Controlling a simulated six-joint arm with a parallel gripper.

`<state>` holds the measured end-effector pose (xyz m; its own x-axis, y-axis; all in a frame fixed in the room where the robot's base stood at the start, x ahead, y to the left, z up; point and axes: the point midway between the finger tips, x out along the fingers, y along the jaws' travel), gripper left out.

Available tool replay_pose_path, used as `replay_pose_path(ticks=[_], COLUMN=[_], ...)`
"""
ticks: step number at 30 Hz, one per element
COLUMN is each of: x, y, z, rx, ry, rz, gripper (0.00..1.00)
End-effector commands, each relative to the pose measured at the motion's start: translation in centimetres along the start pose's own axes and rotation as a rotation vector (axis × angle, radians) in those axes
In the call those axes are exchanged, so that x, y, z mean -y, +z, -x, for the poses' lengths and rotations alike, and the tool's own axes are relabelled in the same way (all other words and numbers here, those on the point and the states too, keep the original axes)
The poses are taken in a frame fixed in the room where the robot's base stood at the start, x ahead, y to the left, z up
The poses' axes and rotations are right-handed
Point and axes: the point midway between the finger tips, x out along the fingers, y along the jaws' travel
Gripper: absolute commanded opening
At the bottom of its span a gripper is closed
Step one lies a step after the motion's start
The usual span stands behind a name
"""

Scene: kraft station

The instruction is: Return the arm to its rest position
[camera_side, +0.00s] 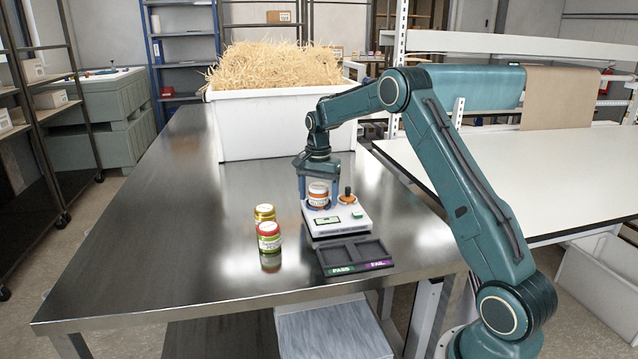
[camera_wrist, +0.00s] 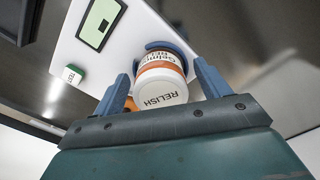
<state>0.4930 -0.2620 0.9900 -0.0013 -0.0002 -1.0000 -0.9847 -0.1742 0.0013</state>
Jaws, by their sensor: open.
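My gripper (camera_side: 318,188) is low over the white weighing device (camera_side: 336,217) on the steel table. Its blue fingers stand around an orange-and-white jar (camera_side: 318,195) on the device. In the wrist view the jar's white lid (camera_wrist: 161,92) reads "RELISH" and sits between the two open fingers (camera_wrist: 163,88). A gap shows between the lid and each finger in that view. The device has a small green display, seen in the wrist view (camera_wrist: 101,22), and a green button (camera_wrist: 74,74).
A black tray (camera_side: 352,255) marked PASS and FAIL lies in front of the device, empty. A red-lidded jar (camera_side: 269,238) and a yellow-lidded jar (camera_side: 264,213) stand to the left. A white bin of straw (camera_side: 270,125) stands behind. The table's left side (camera_side: 150,230) is clear.

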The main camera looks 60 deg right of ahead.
Motion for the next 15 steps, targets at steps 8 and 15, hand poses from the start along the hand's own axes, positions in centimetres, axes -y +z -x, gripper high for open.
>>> replay_pose_path(ticks=[8,15], x=[0.0,0.0], y=[0.0,0.0], z=[0.9,2.1], rx=[-0.001,-0.001], ry=[-0.001,-0.002], rz=[0.000,0.000], gripper=[0.75,0.75])
